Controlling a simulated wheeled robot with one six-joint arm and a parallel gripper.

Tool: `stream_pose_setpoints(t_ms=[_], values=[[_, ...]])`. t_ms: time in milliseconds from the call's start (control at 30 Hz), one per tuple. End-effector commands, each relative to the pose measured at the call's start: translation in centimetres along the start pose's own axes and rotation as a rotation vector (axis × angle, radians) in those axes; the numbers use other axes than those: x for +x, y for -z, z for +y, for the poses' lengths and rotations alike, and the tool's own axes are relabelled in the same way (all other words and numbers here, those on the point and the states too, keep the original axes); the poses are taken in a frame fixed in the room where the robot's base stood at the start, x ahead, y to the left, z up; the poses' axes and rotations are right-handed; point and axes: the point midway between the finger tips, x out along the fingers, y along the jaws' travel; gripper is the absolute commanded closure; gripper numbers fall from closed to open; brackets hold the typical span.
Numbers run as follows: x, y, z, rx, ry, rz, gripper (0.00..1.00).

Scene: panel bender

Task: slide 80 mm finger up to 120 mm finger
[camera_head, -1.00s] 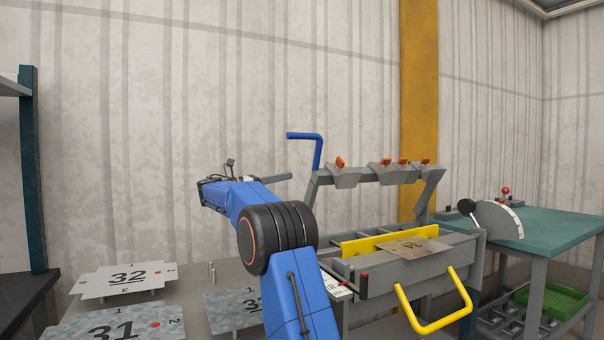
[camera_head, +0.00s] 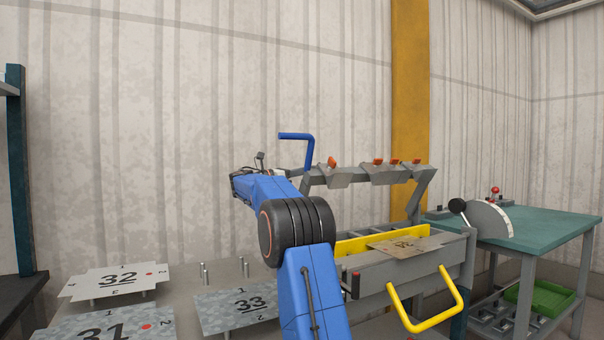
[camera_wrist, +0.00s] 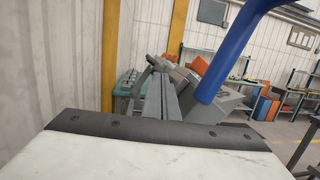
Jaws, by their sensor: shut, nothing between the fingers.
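Several grey clamping fingers with orange knobs hang on the beam of the bender in the head view. One finger (camera_head: 338,176) sits alone toward the left. Another finger (camera_head: 380,174) stands to its right, close beside more fingers (camera_head: 408,171) at the right. I see no width marks, so I cannot tell which is 80 mm or 120 mm. My gripper (camera_head: 297,172) points right, near the left end of the beam, apart from the fingers. In the wrist view its two dark jaws (camera_wrist: 160,84) lie together, empty, pointing toward the beam end.
A blue lever (camera_head: 298,137) rises by the beam's left end and crosses close in the wrist view (camera_wrist: 226,55). A sheet (camera_head: 402,246) lies on the bender near the yellow handle (camera_head: 428,320). Numbered plates (camera_head: 250,301) lie left. A green table (camera_head: 535,223) stands right.

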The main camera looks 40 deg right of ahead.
Motion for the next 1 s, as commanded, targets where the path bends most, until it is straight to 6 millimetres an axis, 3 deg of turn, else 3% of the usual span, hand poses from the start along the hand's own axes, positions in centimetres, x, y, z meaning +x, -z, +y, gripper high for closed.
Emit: stream_pose_setpoints(t_ms=[433,733,1000], values=[[0.4,0.0,0.0,0.000,0.000,0.000,1.00],[4.0,0.6,0.3,0.001,0.001,0.000,1.00],[4.1,0.6,0.4,0.001,0.000,0.000,1.00]])
